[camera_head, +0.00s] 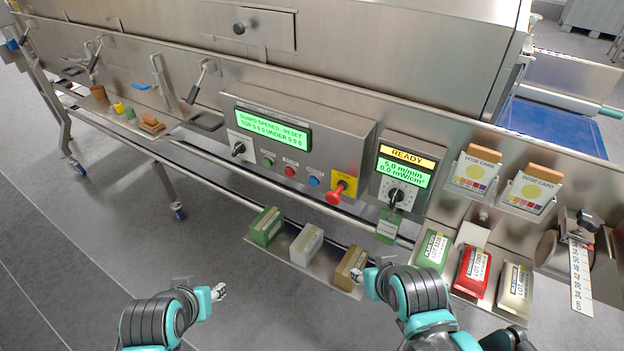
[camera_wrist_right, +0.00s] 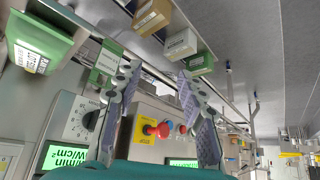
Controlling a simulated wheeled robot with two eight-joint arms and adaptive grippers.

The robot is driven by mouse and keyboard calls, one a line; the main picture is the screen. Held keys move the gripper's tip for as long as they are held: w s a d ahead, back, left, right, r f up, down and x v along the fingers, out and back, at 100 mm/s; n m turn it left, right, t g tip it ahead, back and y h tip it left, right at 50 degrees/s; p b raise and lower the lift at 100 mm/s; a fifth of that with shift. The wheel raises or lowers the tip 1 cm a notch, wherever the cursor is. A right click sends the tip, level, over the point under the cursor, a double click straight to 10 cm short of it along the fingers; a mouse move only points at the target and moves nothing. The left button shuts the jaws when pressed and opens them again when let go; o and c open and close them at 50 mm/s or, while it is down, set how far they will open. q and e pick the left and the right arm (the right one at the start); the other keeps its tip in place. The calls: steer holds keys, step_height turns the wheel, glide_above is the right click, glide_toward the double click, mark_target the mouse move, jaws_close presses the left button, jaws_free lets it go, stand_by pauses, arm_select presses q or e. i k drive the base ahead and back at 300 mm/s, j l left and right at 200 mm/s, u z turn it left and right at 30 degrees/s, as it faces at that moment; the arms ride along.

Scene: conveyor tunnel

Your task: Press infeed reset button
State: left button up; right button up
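The grey control box (camera_head: 330,150) carries a green display reading "GUARD OPENED - RESET". Below it are a black knob (camera_head: 238,149), a green button (camera_head: 268,162), a red button (camera_head: 290,171), a blue button (camera_head: 314,181) and a red mushroom button (camera_head: 335,194) on a yellow plate. The small labels are unreadable, so I cannot tell which is infeed reset. My right gripper (camera_head: 371,268) is open and empty, below and in front of the box; the right wrist view shows its spread fingers (camera_wrist_right: 158,75). My left gripper (camera_head: 202,287) appears open and empty, lower left, apart from everything.
A READY panel (camera_head: 401,172) with a dial stands right of the box. A shelf with green, white and brown blocks (camera_head: 351,267) lies below it. Lot boxes (camera_head: 473,270) and dose cards (camera_head: 475,172) are at right. A rail (camera_head: 300,205) runs below the box.

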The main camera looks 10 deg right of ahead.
mark_target(313, 181)
steer(key=i+j+z, duration=0.1)
steer(key=j+z, duration=0.15)
steer(key=z, duration=0.15)
steer(key=j+z, duration=0.25)
steer(key=z, duration=0.15)
steer(key=j+z, duration=0.4)
steer(key=i+l, duration=0.05)
steer(key=l, duration=0.05)
